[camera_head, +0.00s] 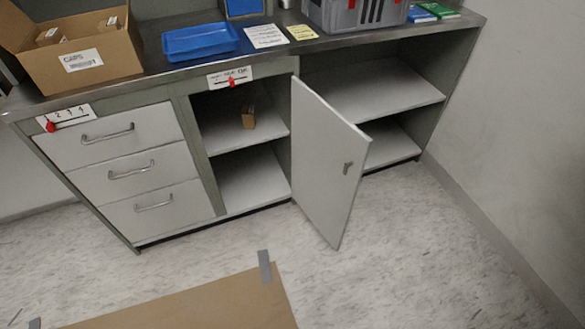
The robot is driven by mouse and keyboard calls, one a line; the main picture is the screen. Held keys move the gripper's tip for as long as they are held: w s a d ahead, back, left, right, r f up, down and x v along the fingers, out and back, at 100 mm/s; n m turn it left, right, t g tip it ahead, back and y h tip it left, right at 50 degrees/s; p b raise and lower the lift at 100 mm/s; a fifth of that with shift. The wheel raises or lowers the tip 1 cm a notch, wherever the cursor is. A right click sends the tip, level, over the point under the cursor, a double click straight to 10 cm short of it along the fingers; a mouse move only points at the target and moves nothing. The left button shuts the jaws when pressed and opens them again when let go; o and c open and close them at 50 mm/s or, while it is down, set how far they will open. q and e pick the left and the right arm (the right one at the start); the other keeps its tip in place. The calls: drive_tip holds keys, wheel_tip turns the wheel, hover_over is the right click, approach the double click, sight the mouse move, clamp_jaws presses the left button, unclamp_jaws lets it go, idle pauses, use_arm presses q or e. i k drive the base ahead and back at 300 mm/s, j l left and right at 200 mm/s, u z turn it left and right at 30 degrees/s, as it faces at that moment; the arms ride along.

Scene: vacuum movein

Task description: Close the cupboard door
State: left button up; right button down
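The right bay (372,90) is also open, with bare shelves, partly hidden by the door. Neither of my grippers shows in the head view.
Three shut drawers (125,172) are at the left. The worktop holds a cardboard box (85,50), a blue tray (200,42) and a grey crate (355,14). Flat cardboard (200,305) lies on the floor in front. A wall (530,130) bounds the right; floor around the door is clear.

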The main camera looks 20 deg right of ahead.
sight(323, 139)
drive_tip(key=i+l+u, duration=0.15)
drive_tip(key=l+u, duration=0.5)
drive_tip(key=i+l+u, duration=0.1)
drive_tip(key=l+u, duration=0.25)
drive_tip(key=l, duration=0.2)
drive_tip(key=l+u, duration=0.2)
drive_tip(key=l, duration=1.95)
drive_tip(key=k+l+u, duration=0.1)
drive_tip(key=l+u, duration=0.4)
drive_tip(key=l, duration=0.2)
